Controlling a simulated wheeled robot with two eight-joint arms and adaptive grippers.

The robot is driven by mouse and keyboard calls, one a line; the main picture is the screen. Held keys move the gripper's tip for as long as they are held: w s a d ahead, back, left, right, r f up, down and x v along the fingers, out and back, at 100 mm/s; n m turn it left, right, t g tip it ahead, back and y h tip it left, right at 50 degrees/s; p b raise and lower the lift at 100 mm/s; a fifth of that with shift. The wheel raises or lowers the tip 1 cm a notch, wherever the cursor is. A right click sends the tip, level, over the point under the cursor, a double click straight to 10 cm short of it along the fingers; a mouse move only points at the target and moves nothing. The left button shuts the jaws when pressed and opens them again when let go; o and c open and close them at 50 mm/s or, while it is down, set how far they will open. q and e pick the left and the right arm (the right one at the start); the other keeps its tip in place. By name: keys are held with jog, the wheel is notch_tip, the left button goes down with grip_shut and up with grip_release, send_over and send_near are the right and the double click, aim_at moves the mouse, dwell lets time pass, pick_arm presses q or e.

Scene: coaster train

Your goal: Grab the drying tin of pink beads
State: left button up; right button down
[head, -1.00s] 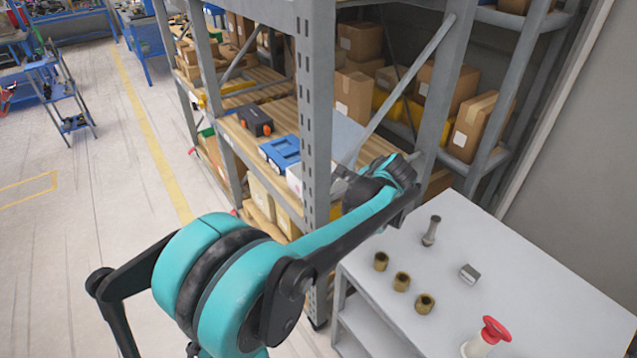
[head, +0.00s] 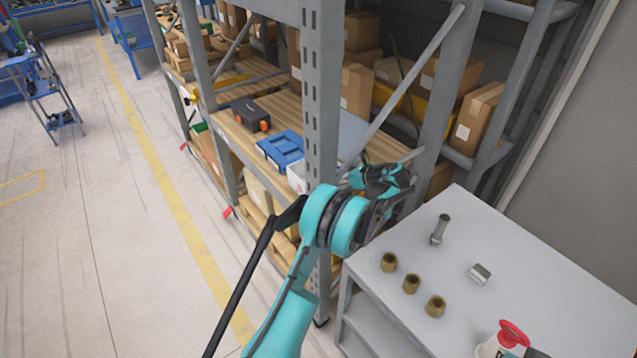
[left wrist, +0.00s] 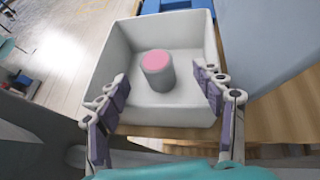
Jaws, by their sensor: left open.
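In the left wrist view a grey tin (left wrist: 158,80) with a pink top stands upright inside a white open box (left wrist: 120,45). The box's pale side also shows in the head view (head: 296,178), partly hidden by a shelf post; the tin cannot be seen there. My left gripper (left wrist: 160,90) is open and empty, its fingers spread at the near part of the box, left and right of the tin and apart from it. In the head view my left wrist is by the shelf, its fingertips not clear.
A grey shelf post (head: 322,110) and a diagonal brace (head: 410,85) stand close to my left arm. A blue case (head: 283,150) lies beside the white box. A grey table (head: 530,260) at right holds several brass bushings, a bolt, and a red-topped container (head: 512,335).

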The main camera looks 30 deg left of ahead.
pick_arm(q)
jog(key=x, duration=0.2)
jog(key=shift+w+a+f, duration=0.1)
jog(key=shift+a+f, duration=0.05)
jog(key=shift+a, duration=0.05)
jog(key=x, duration=0.1)
jog(key=b+x, duration=0.1)
jog(key=x, duration=0.1)
jog(key=b+x, duration=0.1)
jog(key=x, duration=0.1)
jog(key=shift+s+a, duration=0.15)
jog(key=shift+s, duration=0.15)
jog(key=shift+c, duration=0.9)
jog(key=c, duration=1.2)
